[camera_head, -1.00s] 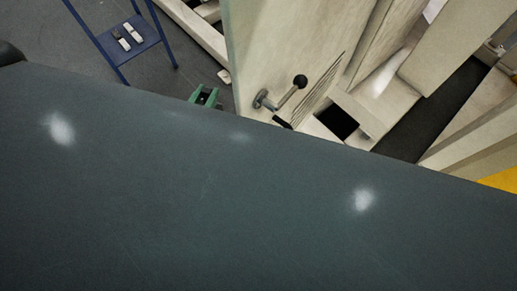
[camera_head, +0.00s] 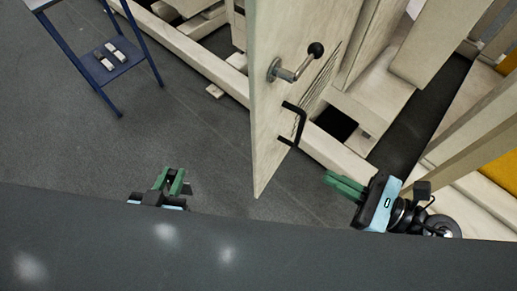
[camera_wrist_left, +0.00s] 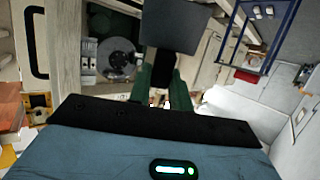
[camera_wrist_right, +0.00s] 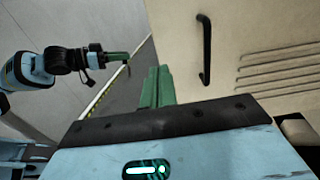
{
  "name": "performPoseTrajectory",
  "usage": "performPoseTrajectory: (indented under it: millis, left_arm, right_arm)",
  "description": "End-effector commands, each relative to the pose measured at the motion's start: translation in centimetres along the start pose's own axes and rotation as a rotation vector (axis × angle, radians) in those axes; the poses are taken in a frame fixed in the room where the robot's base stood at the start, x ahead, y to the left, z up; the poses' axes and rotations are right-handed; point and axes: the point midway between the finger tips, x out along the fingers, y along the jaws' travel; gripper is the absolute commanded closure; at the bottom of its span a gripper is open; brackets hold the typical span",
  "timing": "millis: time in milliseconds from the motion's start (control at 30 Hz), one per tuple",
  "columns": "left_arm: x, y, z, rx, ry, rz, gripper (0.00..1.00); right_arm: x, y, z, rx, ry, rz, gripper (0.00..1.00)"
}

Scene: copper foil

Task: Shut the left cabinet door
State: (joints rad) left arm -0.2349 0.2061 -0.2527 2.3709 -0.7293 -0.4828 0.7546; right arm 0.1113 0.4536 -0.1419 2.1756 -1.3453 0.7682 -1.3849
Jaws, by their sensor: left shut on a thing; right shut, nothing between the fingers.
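A cream cabinet door (camera_head: 270,130) stands open in the head view, seen nearly edge-on. It has a lever with a black ball knob (camera_head: 316,50) and a black bar handle (camera_head: 298,125). My left gripper (camera_head: 174,175) is left of the door, apart from it. In the left wrist view its green fingers are shut on a dark grey block-like thing (camera_wrist_left: 172,25). My right gripper (camera_head: 335,180) is shut and empty, right of the door's lower corner. The right wrist view shows the bar handle (camera_wrist_right: 204,50) and vent slots beyond the fingers.
A blue stand (camera_head: 128,58) with small light pieces on its shelf is at the upper left. Cream cabinet frames and beams (camera_head: 345,158) lie behind and right of the door. Grey floor (camera_head: 90,150) is clear left of the door.

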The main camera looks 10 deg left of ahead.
Motion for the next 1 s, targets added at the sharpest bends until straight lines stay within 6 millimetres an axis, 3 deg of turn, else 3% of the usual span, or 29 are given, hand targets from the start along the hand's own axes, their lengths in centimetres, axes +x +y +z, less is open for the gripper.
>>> performPoseTrajectory:
  millis: [267, 800, 1000]
  left_arm:
    - [-0.1, 0.0, -0.7, 0.000, 0.008, 0.000, 1.00]
    - [-0.5, 0.0, -4.7, 0.000, 0.052, 0.000, 1.00]
    - [-0.6, 0.0, -5.5, 0.000, 0.062, 0.000, 1.00]
  right_arm:
    - [1.0, -0.1, 0.3, -0.002, -0.003, -0.001, 1.00]
    - [10.5, -0.1, 0.5, 0.000, -0.006, 0.000, 1.00]
    - [13.0, -0.1, 0.2, 0.002, -0.003, -0.002, 1.00]
